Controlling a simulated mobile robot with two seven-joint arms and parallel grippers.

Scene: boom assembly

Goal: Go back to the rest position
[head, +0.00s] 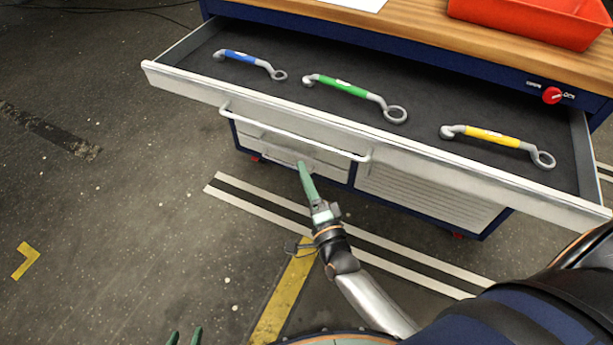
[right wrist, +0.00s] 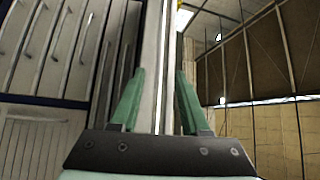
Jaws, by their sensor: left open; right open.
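My right gripper (head: 305,172) is open in front of the cabinet, just below the long white handle (head: 295,136) of the open drawer (head: 430,158). In the head view its green fingers overlap each other. In the right wrist view the two green fingers of this gripper (right wrist: 158,100) are spread apart, with a pale upright strip seen between them. I cannot tell whether they touch anything. My left gripper (head: 184,338) shows only as two separated green fingertips at the bottom edge, open and with nothing seen between them.
The drawer holds a blue wrench (head: 243,59), a green wrench (head: 342,87) and a yellow wrench (head: 492,138). A red tray (head: 530,20) stands on the wooden top (head: 420,25). A red knob (head: 551,95) is at right.

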